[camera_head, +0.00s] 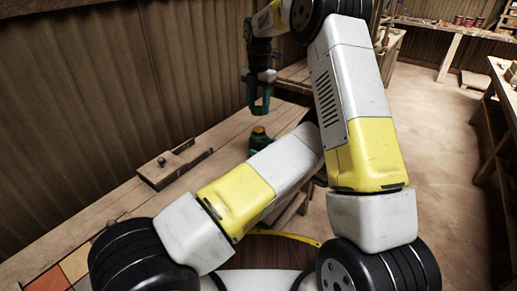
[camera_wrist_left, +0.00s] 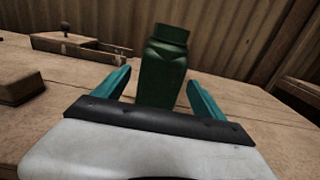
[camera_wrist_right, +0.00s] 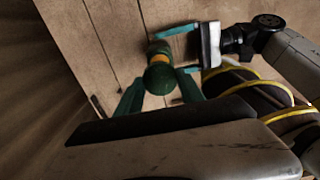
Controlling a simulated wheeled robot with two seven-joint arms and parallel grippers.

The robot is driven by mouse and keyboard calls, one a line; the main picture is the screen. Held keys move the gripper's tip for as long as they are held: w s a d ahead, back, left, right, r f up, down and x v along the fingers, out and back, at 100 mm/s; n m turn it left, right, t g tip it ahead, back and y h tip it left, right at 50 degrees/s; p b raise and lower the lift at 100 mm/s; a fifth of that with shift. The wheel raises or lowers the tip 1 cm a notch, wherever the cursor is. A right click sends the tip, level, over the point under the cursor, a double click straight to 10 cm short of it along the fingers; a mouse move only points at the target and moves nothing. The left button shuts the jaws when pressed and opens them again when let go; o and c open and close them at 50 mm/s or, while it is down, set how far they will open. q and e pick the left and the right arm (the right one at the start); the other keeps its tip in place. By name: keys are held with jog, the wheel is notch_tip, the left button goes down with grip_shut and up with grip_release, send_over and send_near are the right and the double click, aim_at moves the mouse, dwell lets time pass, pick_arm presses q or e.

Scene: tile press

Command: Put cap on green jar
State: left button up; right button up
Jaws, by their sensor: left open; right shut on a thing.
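The green jar (camera_head: 259,143) stands upright on the wooden bench, with an orange patch at its top in the head view. In the left wrist view the jar (camera_wrist_left: 165,72) stands between the two teal fingers of my left gripper (camera_wrist_left: 160,88), which is open; gaps show on both sides. My right gripper (camera_head: 260,109) points down above the jar, apart from it. In the right wrist view it is shut on a round green piece, the cap (camera_wrist_right: 159,78). The cap partly hides the jar behind it. My left gripper (camera_wrist_right: 182,50) shows beyond the cap.
A wooden block with a knob (camera_head: 173,166) lies on the bench left of the jar. A smaller block (camera_wrist_left: 16,86) shows at the left wrist view's left edge. Coloured tiles (camera_head: 72,264) lie at the near left. A corrugated wall (camera_head: 110,90) runs behind the bench.

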pick_arm(q)
jog(key=shift+x, duration=1.3)
grip_shut()
